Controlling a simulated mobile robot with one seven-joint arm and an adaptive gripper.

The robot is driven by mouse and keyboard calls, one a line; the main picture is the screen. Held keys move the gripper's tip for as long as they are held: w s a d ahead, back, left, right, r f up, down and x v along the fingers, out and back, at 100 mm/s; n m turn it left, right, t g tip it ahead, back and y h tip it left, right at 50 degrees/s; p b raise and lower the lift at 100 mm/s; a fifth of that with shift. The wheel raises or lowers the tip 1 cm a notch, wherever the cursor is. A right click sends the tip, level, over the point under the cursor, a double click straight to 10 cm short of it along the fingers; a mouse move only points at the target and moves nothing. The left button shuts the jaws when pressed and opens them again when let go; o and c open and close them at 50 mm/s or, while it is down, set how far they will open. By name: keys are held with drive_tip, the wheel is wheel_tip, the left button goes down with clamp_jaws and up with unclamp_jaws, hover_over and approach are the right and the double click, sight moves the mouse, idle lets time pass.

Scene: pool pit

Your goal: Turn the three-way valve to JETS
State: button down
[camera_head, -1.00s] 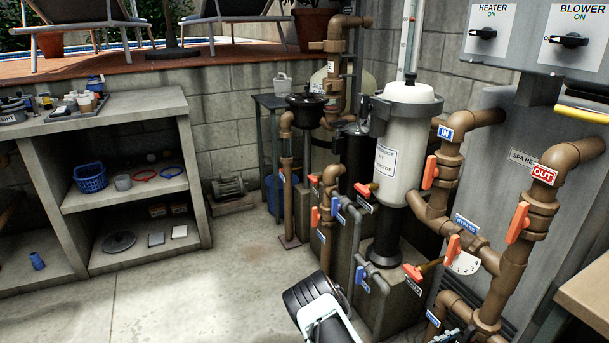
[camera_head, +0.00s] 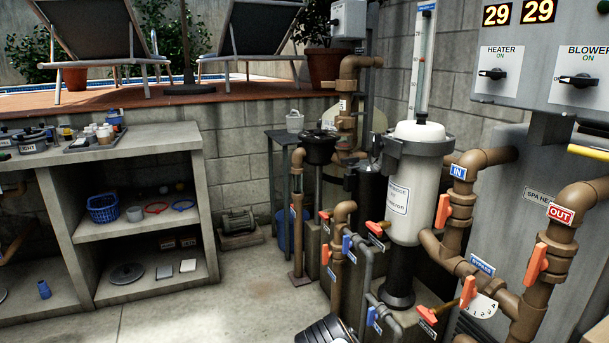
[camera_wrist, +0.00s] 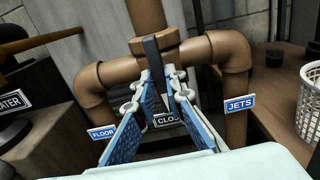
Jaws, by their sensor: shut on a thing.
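The three-way valve (camera_wrist: 190,52) is a brown pipe tee in the wrist view, with one pipe going up and an elbow down each side. The FLOOR label (camera_wrist: 102,132) is on the left pipe and the JETS label (camera_wrist: 239,104) on the right pipe. The CLOSED label (camera_wrist: 167,119) is low in the middle, partly hidden by a finger. A dark handle (camera_wrist: 151,48) runs from the valve's collar down between my fingers, toward the CLOSED side. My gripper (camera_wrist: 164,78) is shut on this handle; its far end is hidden. I cannot make out this valve in the head view.
A white basket (camera_wrist: 311,105) stands right of the valve. In the head view, brown and grey pipes with orange handles (camera_head: 535,262) crowd the right. The floor (camera_head: 225,300) in front of the concrete shelf (camera_head: 125,230) is clear.

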drive_tip(key=n+b, duration=0.2)
drive_tip(key=n, duration=1.6)
drive_tip(key=shift+n, duration=0.4)
drive_tip(key=c, duration=1.9)
unclamp_jaws()
drive_tip(key=v, duration=0.7)
drive_tip(key=shift+p, duration=0.4)
